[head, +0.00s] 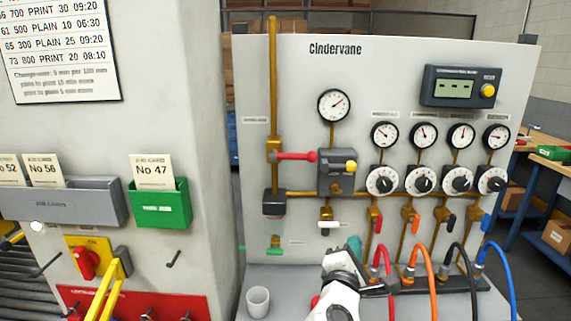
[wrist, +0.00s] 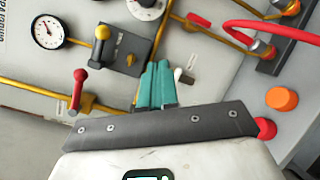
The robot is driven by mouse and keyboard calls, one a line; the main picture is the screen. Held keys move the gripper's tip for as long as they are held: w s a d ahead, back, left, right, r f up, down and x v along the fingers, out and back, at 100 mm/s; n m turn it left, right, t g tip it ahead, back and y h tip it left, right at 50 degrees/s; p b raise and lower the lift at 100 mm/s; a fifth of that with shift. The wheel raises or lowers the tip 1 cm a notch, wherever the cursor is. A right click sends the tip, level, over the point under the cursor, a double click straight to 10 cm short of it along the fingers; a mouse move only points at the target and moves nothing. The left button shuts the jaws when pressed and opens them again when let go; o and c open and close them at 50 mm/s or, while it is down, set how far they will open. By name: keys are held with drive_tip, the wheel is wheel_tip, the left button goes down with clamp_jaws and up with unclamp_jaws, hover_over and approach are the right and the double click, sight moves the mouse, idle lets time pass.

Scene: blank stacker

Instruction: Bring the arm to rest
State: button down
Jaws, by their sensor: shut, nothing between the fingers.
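My gripper (head: 353,246) shows at the bottom middle of the head view, in front of the lower part of the Cindervane panel (head: 290,80). Its teal fingers also show in the wrist view (wrist: 158,82), side by side and shut, with nothing between them. My white arm rises from the bottom edge of the head view. The fingertips are near a small white-handled valve (head: 330,225) on the panel; I cannot tell how wide the gap is.
Red (head: 388,262), orange (head: 432,265), black and blue hoses arch up right of my gripper. A white cup (head: 258,301) stands on the ledge to its left. A red-handled lever (head: 297,156) sticks out from the panel. A green card holder (head: 160,208) is on the left wall.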

drive_tip(key=s+d+f+m+g+y, duration=0.1)
drive_tip(key=s+d+f+m+g, duration=0.4)
drive_tip(key=s+f, duration=0.45)
drive_tip(key=s+d+f+m+g, duration=0.4)
drive_tip(key=s+d+f+m, duration=0.35)
drive_tip(key=s+f, duration=0.2)
drive_tip(key=s+f+m+g+y, duration=0.3)
drive_tip(key=s+f+m, duration=0.1)
drive_tip(key=s, duration=0.9)
drive_tip(key=s+f+m+g+y, duration=0.3)
drive_tip(key=s+m, duration=0.1)
drive_tip(key=s, duration=0.9)
drive_tip(key=shift+a+f, duration=0.4)
